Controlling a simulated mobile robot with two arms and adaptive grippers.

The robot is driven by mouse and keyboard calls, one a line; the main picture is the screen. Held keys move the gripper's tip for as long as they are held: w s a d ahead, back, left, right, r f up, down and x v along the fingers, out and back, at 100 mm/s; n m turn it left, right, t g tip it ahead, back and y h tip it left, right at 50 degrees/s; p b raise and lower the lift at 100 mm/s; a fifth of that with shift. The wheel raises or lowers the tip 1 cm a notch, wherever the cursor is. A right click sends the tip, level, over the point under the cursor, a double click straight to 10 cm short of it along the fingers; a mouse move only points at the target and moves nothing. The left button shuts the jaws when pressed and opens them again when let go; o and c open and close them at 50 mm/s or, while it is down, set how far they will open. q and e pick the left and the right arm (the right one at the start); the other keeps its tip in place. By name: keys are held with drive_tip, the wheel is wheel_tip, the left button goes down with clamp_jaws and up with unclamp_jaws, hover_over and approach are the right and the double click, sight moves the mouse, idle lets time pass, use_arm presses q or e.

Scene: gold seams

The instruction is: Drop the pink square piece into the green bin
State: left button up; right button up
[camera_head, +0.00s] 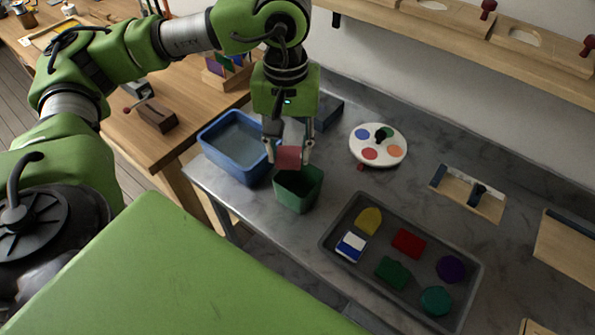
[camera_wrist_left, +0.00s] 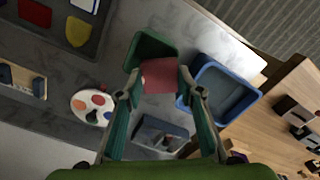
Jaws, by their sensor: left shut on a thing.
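The pink square piece (camera_head: 289,157) is held between the fingers of my left gripper (camera_head: 288,150), above the green bin (camera_head: 298,190). In the left wrist view the pink piece (camera_wrist_left: 160,75) sits between the fingertips of the left gripper (camera_wrist_left: 160,80) and overlaps the lower part of the green bin (camera_wrist_left: 150,46). The piece hides part of the bin's opening. My right gripper is not in view.
A blue bin (camera_head: 234,147) stands just left of the green bin. A grey tray (camera_head: 335,262) with several coloured pieces lies at the front right. A white disc with coloured spots (camera_head: 378,145) lies behind. A dark box (camera_head: 325,113) stands behind the gripper.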

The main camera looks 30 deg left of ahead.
use_arm(q)
drive_tip(key=o, duration=1.2)
drive_tip(key=shift+o, duration=0.2)
wheel_tip(320, 180, up, 12)
drive_tip(key=shift+r, duration=0.1)
